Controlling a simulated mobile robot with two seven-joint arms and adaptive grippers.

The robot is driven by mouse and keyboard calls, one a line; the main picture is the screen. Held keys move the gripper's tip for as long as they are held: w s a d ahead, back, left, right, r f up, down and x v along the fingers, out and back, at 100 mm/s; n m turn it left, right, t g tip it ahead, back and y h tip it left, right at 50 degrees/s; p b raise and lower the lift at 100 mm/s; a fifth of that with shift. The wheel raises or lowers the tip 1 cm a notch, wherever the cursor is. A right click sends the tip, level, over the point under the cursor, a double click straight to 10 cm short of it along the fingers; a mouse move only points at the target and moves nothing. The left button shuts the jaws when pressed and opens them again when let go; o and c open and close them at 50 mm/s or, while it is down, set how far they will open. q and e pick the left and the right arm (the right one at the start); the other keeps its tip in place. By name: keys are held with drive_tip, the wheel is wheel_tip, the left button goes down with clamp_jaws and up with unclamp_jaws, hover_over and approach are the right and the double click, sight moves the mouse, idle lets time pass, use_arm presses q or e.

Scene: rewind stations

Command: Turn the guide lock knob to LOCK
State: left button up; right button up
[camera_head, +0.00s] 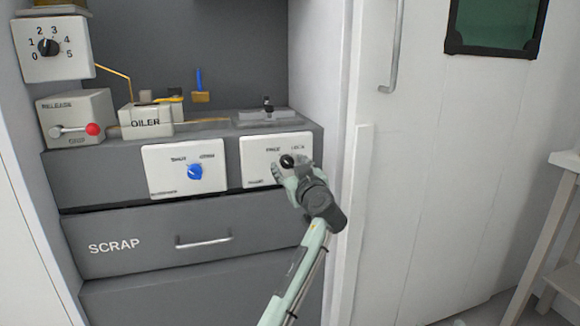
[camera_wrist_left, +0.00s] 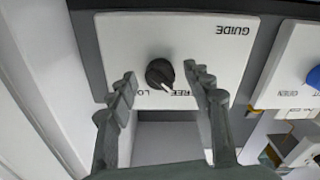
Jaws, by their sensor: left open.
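The guide lock knob (camera_head: 287,161) is small, round and black, on a white panel (camera_head: 255,172) lettered FREE and LOCK. The knob also shows in the left wrist view (camera_wrist_left: 160,73), which sees the panel upside down with the word GUIDE. Its white pointer mark points toward the FREE side; LOCK is partly hidden by a finger. My left gripper (camera_head: 289,165) is open in front of the panel, its fingers on either side of the knob. In the wrist view gaps show between the fingers (camera_wrist_left: 160,80) and the knob. My right gripper is not in view.
Left of the guide panel is a panel with a blue knob (camera_head: 195,171) lettered SHUT and OPEN. Below is the SCRAP drawer (camera_head: 140,245) with a bar handle. An oiler (camera_head: 146,122) and a red-tipped lever (camera_head: 92,129) stand further left. A white door (camera_head: 410,180) is at right.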

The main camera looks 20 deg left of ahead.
use_arm(q)
drive_tip(key=c, duration=1.2)
drive_tip(key=shift+o, duration=0.2)
